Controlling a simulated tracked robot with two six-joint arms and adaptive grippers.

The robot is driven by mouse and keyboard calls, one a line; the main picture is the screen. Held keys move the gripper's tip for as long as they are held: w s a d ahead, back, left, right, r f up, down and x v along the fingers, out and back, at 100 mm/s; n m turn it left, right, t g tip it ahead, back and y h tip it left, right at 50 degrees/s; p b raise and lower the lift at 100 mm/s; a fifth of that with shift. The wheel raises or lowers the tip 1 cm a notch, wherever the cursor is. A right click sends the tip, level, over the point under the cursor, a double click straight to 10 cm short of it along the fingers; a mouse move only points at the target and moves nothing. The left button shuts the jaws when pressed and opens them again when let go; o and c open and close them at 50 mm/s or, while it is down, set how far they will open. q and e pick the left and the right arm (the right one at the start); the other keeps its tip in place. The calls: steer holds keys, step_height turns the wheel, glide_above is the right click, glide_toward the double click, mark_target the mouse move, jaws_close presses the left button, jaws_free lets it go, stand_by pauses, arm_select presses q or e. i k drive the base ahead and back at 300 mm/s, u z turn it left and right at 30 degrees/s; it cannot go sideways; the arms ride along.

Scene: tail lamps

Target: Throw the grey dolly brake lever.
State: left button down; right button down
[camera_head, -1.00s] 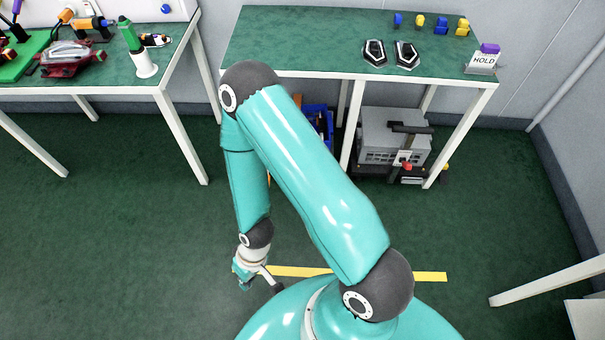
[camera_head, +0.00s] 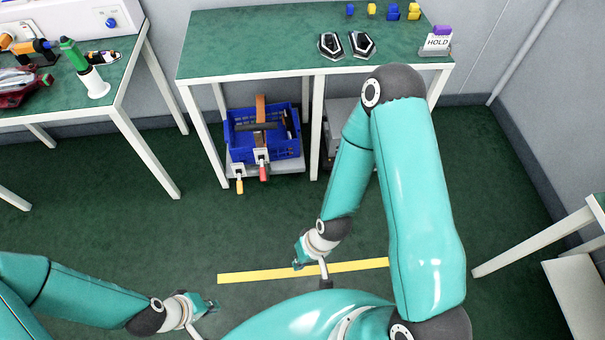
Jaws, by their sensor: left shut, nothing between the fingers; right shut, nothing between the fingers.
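A light grey dolly (camera_head: 290,168) stands on the floor under the middle table and carries a blue crate (camera_head: 240,147). At its front are a lever with a red grip (camera_head: 263,172) and one with a yellow-orange grip (camera_head: 240,185), both pointing down. I cannot tell which one is the brake lever. My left gripper (camera_head: 209,305) is shut and empty at the lower left, well short of the dolly. My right gripper (camera_head: 298,262) is shut and empty above the floor near the yellow strip, also apart from the dolly.
The middle table (camera_head: 255,72) stands over the dolly, its legs on both sides. A grey box (camera_head: 336,118) beside it is mostly hidden by my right arm. A yellow floor strip (camera_head: 250,277) lies in front. Floor between strip and dolly is clear.

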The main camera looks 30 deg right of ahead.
mark_target(262, 170)
steer(key=z, duration=0.35)
steer(key=i, duration=1.25)
steer(key=u, duration=0.15)
